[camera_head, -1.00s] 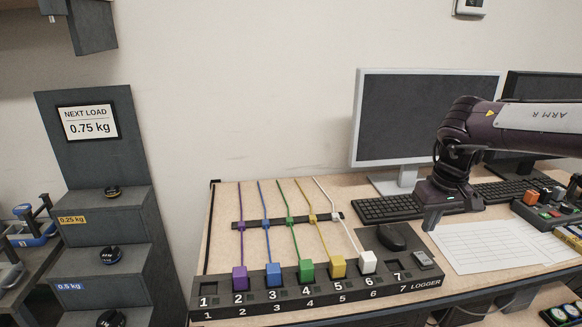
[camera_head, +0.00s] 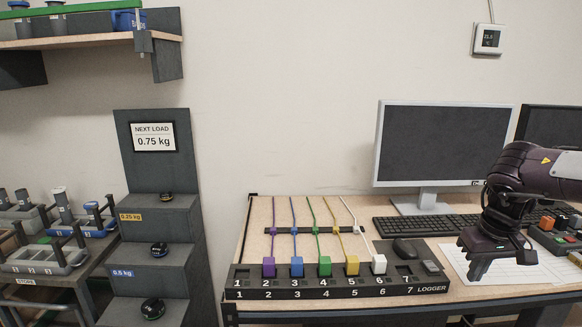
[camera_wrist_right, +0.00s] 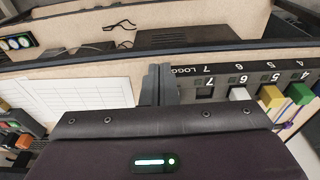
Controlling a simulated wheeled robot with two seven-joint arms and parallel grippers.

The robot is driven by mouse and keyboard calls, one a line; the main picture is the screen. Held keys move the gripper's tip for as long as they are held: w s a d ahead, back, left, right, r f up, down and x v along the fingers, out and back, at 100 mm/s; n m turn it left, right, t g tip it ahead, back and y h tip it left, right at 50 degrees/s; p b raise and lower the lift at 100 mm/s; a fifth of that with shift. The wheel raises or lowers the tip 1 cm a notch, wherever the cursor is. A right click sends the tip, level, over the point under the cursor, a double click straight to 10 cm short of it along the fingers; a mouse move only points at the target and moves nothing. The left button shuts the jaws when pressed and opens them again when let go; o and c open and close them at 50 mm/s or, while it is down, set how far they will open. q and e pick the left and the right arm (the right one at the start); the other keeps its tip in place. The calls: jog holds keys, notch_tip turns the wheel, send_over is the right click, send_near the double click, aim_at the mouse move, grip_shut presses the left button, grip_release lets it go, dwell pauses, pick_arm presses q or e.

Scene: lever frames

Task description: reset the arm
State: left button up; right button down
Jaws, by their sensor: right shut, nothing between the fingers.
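My right gripper (camera_head: 474,272) hangs over the right part of the desk, in front of the white sheet. It is shut with nothing in it. In the right wrist view its fingers (camera_wrist_right: 159,84) are together, above the desk's front edge beside the logger strip. The right arm comes in from the right of the head view. My left gripper is not in view.
A black logger strip (camera_head: 331,291) holds purple, blue, green, yellow and white plugs in slots 2 to 6. A monitor (camera_head: 443,146), keyboard (camera_head: 440,223) and mouse (camera_head: 404,248) stand behind. Stepped shelves (camera_head: 168,226) with dark round weights stand left of the desk.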

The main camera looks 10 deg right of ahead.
jog(key=s+f+n+t+y, duration=0.1)
jog(key=s+f+n+t, duration=0.15)
jog(key=f, duration=0.65)
jog(key=s+f+n+t, duration=0.1)
jog(key=s+f+n, duration=0.15)
jog(key=f, duration=0.75)
jog(key=s+a+f+t, duration=0.2)
jog(key=s+a+f, duration=0.3)
jog(key=a+f, duration=0.25)
jog(key=s+a+r+m+g, duration=0.1)
jog(key=s+a+r+g, duration=0.15)
jog(key=s+a, duration=0.45)
jog(key=s+a+r+m+g, duration=0.1)
jog(key=s+a+r, duration=0.3)
jog(key=a, duration=0.7)
notch_tip(320, 180, down, 29)
jog(key=s+g, duration=0.1)
jog(key=g, duration=0.1)
jog(key=s+d+f, duration=0.3)
jog(key=s+f, duration=1.6)
jog(key=s, duration=0.1)
jog(key=shift+s+d+f+n+g+h, duration=0.2)
jog(key=shift+s+f+n+g+h, duration=0.1)
jog(key=shift+g+h, duration=0.1)
